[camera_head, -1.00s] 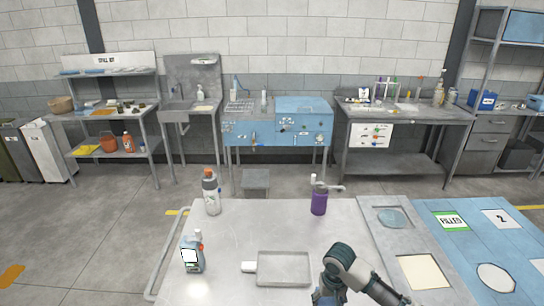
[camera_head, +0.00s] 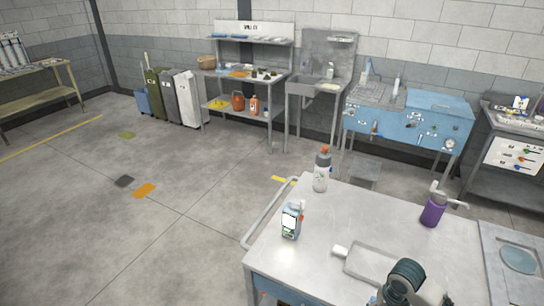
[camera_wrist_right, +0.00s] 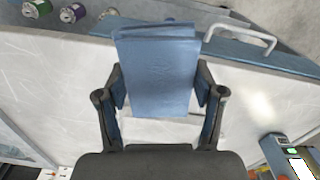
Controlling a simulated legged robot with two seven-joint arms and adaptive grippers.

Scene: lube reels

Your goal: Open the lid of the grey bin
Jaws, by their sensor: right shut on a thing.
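A row of bins stands on the floor left of the shelf bench in the head view. It has a dark grey bin (camera_head: 173,98), a lighter grey-white bin (camera_head: 190,100) and a green bin (camera_head: 157,92). Their lids appear down, though they are too small to be sure. They are far beyond my cart. My right gripper (camera_wrist_right: 160,88) is shut on a blue folded cloth-like thing (camera_wrist_right: 157,65) in the right wrist view, above the pale metal top. Part of my right arm shows at the bottom of the head view. My left gripper is not in view.
Open floor (camera_head: 190,190) lies at left. A shelf bench (camera_head: 240,85) stands beside the bins.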

